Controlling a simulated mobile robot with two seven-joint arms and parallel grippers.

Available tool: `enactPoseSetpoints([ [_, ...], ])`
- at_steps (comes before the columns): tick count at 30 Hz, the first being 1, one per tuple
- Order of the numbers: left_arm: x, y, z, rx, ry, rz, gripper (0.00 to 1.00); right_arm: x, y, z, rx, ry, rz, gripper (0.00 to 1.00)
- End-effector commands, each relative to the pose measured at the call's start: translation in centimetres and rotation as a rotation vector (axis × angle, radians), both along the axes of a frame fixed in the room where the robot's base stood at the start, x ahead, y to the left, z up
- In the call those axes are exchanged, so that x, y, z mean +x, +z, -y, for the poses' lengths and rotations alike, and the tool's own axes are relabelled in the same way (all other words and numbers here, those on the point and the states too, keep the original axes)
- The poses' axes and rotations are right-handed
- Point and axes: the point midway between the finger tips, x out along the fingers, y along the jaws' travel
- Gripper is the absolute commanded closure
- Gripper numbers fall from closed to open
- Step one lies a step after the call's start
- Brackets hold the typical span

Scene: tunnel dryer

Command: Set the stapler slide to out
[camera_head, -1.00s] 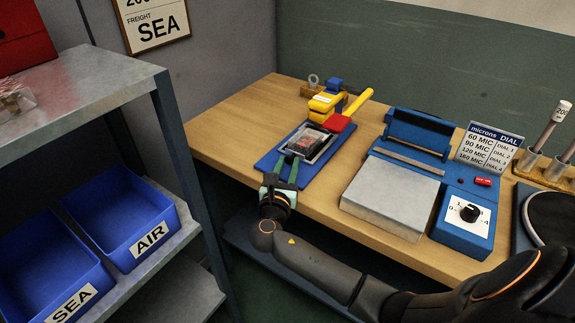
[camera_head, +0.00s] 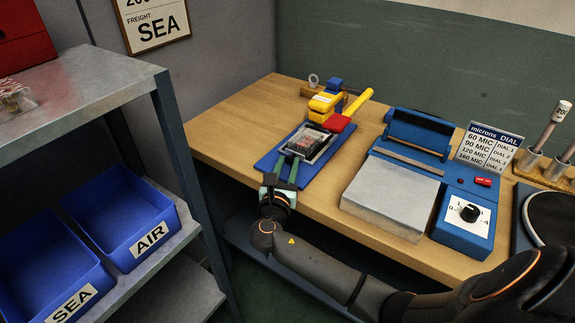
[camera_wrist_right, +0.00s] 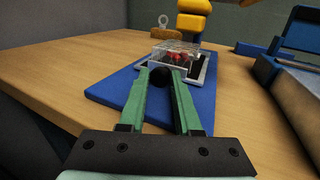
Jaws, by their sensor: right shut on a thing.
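The stapler is a yellow and blue device (camera_head: 323,103) with a red part and a yellow lever, at the back of a blue base plate (camera_head: 268,164). A slide (camera_head: 322,154) on the plate carries a clear packet with red contents; it also shows in the wrist view (camera_wrist_right: 207,62). My right gripper (camera_head: 288,170) reaches over the plate's front end. In the wrist view its green fingers (camera_wrist_right: 163,82) are shut on a dark round knob (camera_wrist_right: 161,77) at the slide's near end. The slide's far end is close to the stapler. My left gripper is not in view.
A blue heat sealer (camera_head: 418,135) with a grey plate and dial stands to the right. Blue AIR (camera_head: 118,215) and SEA (camera_head: 45,255) bins sit on the shelf at left. Bare wood lies between the stapler base and sealer.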

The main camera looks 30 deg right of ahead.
Motion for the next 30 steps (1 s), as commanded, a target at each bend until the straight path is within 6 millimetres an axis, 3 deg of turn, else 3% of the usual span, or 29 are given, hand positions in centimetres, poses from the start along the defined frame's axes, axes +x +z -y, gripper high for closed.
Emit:
enactPoseSetpoints([
  [8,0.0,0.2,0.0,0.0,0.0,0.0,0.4,-0.1,0.0,-0.2,0.001,0.002,-0.001,1.0],
  [15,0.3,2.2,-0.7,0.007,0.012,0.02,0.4,-1.8,0.2,-4.6,0.006,0.004,-0.006,1.0],
  [21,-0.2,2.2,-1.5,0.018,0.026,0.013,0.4,-3.0,0.0,-7.2,0.003,0.002,-0.004,1.0],
  [30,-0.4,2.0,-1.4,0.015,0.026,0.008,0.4,-3.1,-0.2,-7.6,0.003,0.005,-0.003,1.0],
])
